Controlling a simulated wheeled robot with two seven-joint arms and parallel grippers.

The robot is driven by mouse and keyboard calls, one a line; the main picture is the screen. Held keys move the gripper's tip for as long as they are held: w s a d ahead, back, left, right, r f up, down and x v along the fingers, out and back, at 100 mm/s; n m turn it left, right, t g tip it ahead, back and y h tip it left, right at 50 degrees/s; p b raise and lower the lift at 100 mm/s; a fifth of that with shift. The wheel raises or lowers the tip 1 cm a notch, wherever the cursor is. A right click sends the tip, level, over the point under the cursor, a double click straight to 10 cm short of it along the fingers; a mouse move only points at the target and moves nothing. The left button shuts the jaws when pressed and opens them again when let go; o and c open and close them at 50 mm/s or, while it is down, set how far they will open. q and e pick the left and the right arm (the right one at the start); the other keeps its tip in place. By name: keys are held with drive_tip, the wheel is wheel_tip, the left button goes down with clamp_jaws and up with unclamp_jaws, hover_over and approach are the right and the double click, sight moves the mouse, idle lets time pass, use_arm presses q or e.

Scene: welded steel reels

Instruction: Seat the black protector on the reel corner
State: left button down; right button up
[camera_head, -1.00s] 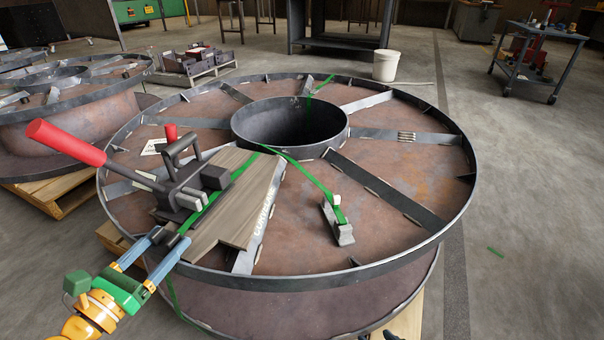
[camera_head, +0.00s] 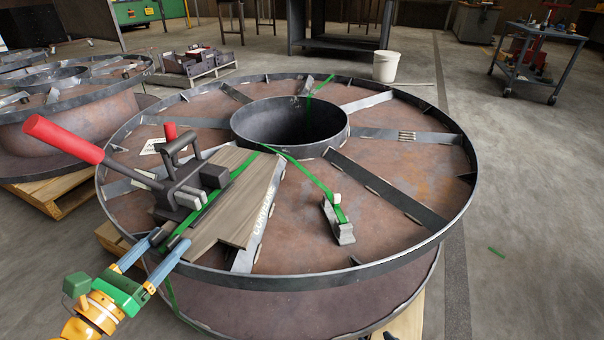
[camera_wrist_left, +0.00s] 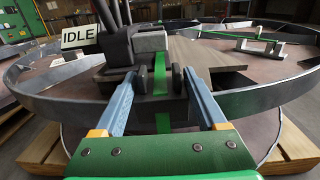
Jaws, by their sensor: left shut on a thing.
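The reel (camera_head: 350,279) lies flat, its steel rim facing up. My left gripper (camera_head: 170,241) is at the near left rim, shut on a small dark block that I take for the black protector. In the left wrist view the protector (camera_wrist_left: 143,112) sits between the fingers of the left gripper (camera_wrist_left: 160,85). A green strap (camera_wrist_left: 161,78) runs down over its middle. It is at the rim, but I cannot tell whether it touches it. The fingers hide much of it in the head view. Small dark tips at the bottom edge may be my right gripper (camera_head: 390,335); its jaws are unclear.
A ratchet tensioner (camera_head: 180,185) with a red-handled lever (camera_head: 62,138) stands just behind the left gripper, beside a wooden board (camera_head: 235,215). A small steel block (camera_head: 338,222) holds the strap's other run. Another reel (camera_head: 70,120) stands at left.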

idle(0.3)
use_arm(q)
unclamp_jaws()
drive_tip(key=shift+f, duration=0.1)
drive_tip(key=v, duration=0.7)
idle(0.8)
